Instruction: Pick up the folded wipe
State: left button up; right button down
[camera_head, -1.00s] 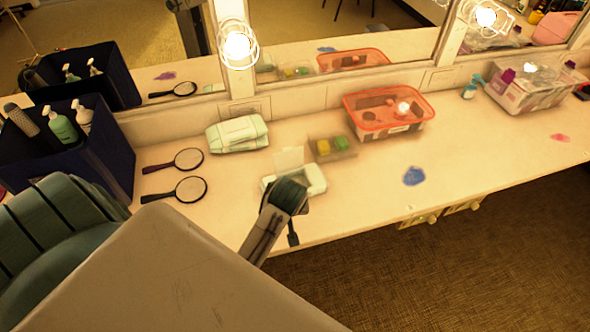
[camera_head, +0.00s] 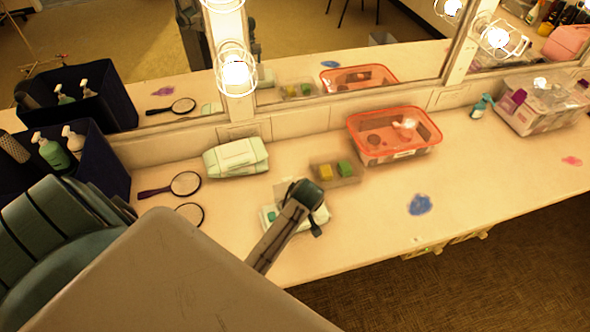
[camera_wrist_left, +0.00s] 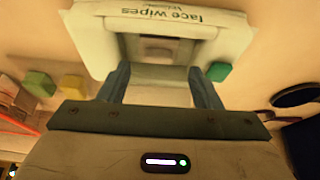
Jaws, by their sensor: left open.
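A white face wipes pack (camera_head: 268,222) with its lid (camera_head: 285,188) raised lies near the counter's front edge. It fills the top of the left wrist view (camera_wrist_left: 90,35), where its printed label and a brownish opening show. A folded wipe cannot be told clearly; something pale shows in the opening. My left gripper (camera_head: 316,228) is over the pack in the head view and partly hides it. In the left wrist view its two fingers (camera_wrist_left: 157,78) are apart at the pack's opening, with pale lid or pack surface between them. Contact cannot be told. My right gripper is not in view.
A closed pale green pack (camera_head: 237,157), a tray with yellow and green blocks (camera_head: 334,170) and a red-rimmed bin (camera_head: 394,135) stand behind. Hand mirrors (camera_head: 186,184) and a dark blue box (camera_head: 100,170) are left. The counter around the blue smear (camera_head: 419,204) is mostly clear.

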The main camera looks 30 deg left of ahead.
pick_arm(q)
jog(key=p+x, duration=0.1)
jog(key=x, duration=0.1)
jog(key=shift+w+a+f, duration=0.1)
jog(key=shift+w+f, duration=0.1)
jog(key=shift+f, duration=0.1)
jog(key=shift+w+a+f, duration=0.15)
jog(key=shift+f, duration=0.3)
jog(key=c, duration=0.6)
jog(key=shift+c, duration=0.6)
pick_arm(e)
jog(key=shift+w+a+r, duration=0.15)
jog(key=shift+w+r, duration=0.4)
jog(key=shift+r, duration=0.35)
pick_arm(q)
jog(key=shift+r, duration=0.15)
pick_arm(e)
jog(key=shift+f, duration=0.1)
